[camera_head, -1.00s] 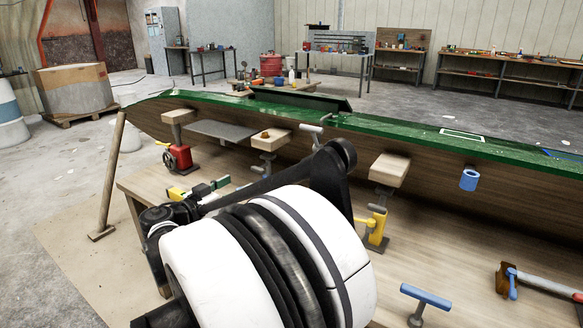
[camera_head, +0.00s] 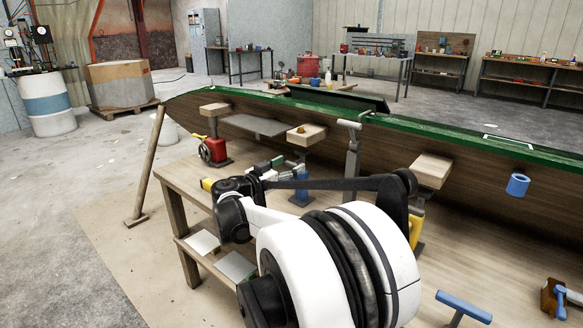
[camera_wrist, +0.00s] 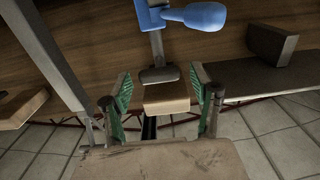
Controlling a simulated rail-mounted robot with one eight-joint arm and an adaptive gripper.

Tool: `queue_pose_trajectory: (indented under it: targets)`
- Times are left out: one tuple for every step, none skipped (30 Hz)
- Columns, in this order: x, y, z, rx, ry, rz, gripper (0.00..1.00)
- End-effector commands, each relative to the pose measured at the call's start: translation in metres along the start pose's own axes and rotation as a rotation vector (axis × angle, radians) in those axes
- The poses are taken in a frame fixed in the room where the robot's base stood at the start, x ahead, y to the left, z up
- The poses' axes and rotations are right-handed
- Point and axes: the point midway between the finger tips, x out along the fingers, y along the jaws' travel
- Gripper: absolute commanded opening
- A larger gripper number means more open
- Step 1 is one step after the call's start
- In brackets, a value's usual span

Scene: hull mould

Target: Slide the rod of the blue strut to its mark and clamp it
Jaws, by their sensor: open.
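The blue strut (camera_head: 300,190) stands on the bench under the hull, partly behind my arm in the head view, with a wooden pad (camera_head: 307,135) on top. My gripper (camera_head: 278,163) is beside it, just below the pad; my arm partly hides it. In the wrist view my gripper (camera_wrist: 160,92) is open, its green-padded fingers on either side of a small wooden block (camera_wrist: 166,100). A grey rod (camera_wrist: 158,48) runs from that block to a blue body with a blue lever (camera_wrist: 195,16). I see no contact. The rod's mark cannot be made out.
The green-edged hull (camera_head: 440,140) runs above the bench. A red strut (camera_head: 213,150) stands left, a yellow one (camera_head: 418,232) right, and a grey post (camera_head: 352,155) between. A wooden slab (camera_wrist: 165,160) fills the wrist view's near edge. A blue-handled tool (camera_head: 463,307) is at front right.

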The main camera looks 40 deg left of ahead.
Motion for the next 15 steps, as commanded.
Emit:
queue_pose_trajectory:
  targets:
    - [0.005, 0.000, 0.001, 0.000, 0.000, 0.001, 0.59]
    - [0.007, 0.000, 0.001, 0.000, 0.000, 0.001, 0.59]
    - [0.010, 0.000, 0.001, 0.000, 0.000, 0.001, 0.59]
    - [0.012, 0.001, 0.000, 0.000, 0.000, 0.001, 0.59]
    - [0.013, 0.001, 0.000, 0.000, 0.000, 0.001, 0.59]
    - [0.014, 0.001, 0.000, 0.000, 0.000, 0.001, 0.59]
    - [0.015, 0.001, 0.000, 0.000, 0.000, 0.001, 0.59]
    - [0.015, 0.001, 0.000, 0.000, 0.000, 0.001, 0.59]
    - [0.015, 0.001, 0.000, 0.000, 0.000, 0.001, 0.59]
    - [0.015, 0.001, 0.000, 0.000, 0.000, 0.001, 0.59]
    - [0.015, 0.000, 0.000, 0.000, 0.000, 0.001, 0.59]
    - [0.015, 0.000, 0.000, 0.000, 0.000, 0.001, 0.59]
    - [0.015, 0.000, 0.000, 0.000, 0.000, 0.001, 0.59]
    - [0.015, 0.000, 0.000, 0.000, 0.000, 0.001, 0.59]
    - [0.015, 0.000, 0.000, 0.000, 0.000, 0.001, 0.56]
